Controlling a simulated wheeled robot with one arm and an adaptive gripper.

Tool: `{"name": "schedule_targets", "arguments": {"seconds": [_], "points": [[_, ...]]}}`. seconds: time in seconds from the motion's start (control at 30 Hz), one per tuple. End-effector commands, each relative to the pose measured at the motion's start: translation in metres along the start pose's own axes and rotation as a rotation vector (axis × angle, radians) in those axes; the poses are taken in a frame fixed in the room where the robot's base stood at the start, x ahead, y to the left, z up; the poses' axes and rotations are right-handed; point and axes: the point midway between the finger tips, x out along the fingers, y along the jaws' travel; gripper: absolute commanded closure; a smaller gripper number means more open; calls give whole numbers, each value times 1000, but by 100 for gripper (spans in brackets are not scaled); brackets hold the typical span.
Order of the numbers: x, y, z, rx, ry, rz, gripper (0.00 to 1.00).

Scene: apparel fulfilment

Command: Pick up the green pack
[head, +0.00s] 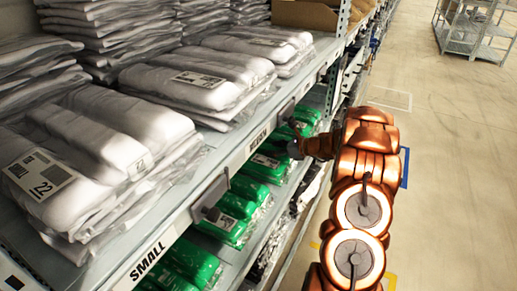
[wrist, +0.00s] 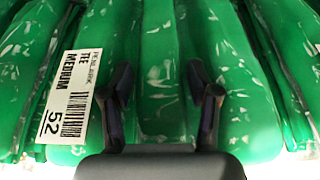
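Several green packs in clear plastic lie on the lower shelf in the head view, one of them (head: 266,166) close to my gripper. In the wrist view, a green pack (wrist: 160,60) fills the middle, between and beyond the fingers. A pack to its left (wrist: 75,140) bears a white label (wrist: 72,95) reading "MEDIUM" and "52". My gripper (wrist: 160,85) is open, its two dark fingers apart over the green packs. I cannot tell whether the fingertips touch the plastic. In the head view my gripper (head: 297,148) reaches in at the shelf edge and its fingers are mostly hidden.
The upper shelf (head: 235,150) overhangs the green packs and holds stacks of white packs (head: 95,125). Dark packs (head: 305,190) lie lower down. The aisle floor (head: 455,150) at right is clear, with a metal rack (head: 470,35) far back.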

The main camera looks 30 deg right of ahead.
Motion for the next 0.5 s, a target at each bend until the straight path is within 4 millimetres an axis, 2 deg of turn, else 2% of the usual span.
{"name": "schedule_targets", "arguments": {"seconds": [0.07, 0.5], "points": [[0, 0, 0, 0, 0, 0, 47], [0, 0, 0, 0, 1, 1, 93]]}}
